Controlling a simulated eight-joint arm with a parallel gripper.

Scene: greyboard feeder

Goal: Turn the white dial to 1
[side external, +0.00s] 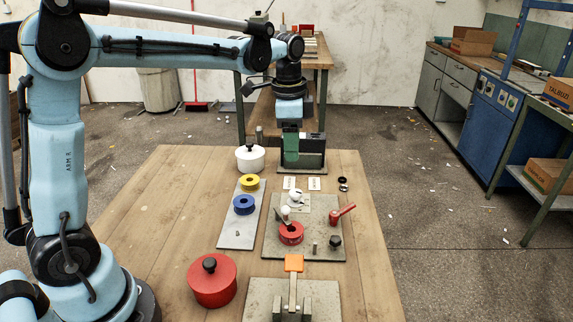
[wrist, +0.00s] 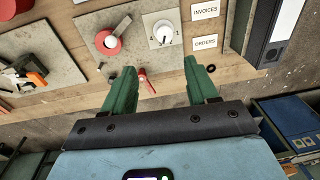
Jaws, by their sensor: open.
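The white dial (wrist: 163,30) is on a grey board at the top of the wrist view, with a 4 at its left and a 1 at its right. Its ridge shows, but I cannot tell surely which number it points to. The dial (side external: 296,197) looks small in the side view, near the board's back edge. My gripper (wrist: 160,72) has its two green fingers spread wide, with nothing between them, and the dial shows beyond their tips. In the side view my gripper (side external: 291,152) hangs over the table's back end, behind the dial and apart from it.
On the board (side external: 325,250) are a red disc (side external: 291,233) with a white-tipped lever and a red lever (side external: 342,213). Label cards (side external: 314,184) and a dark binder (side external: 312,150) are behind the dial. A white lidded pot (side external: 250,160) stands left of my gripper.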

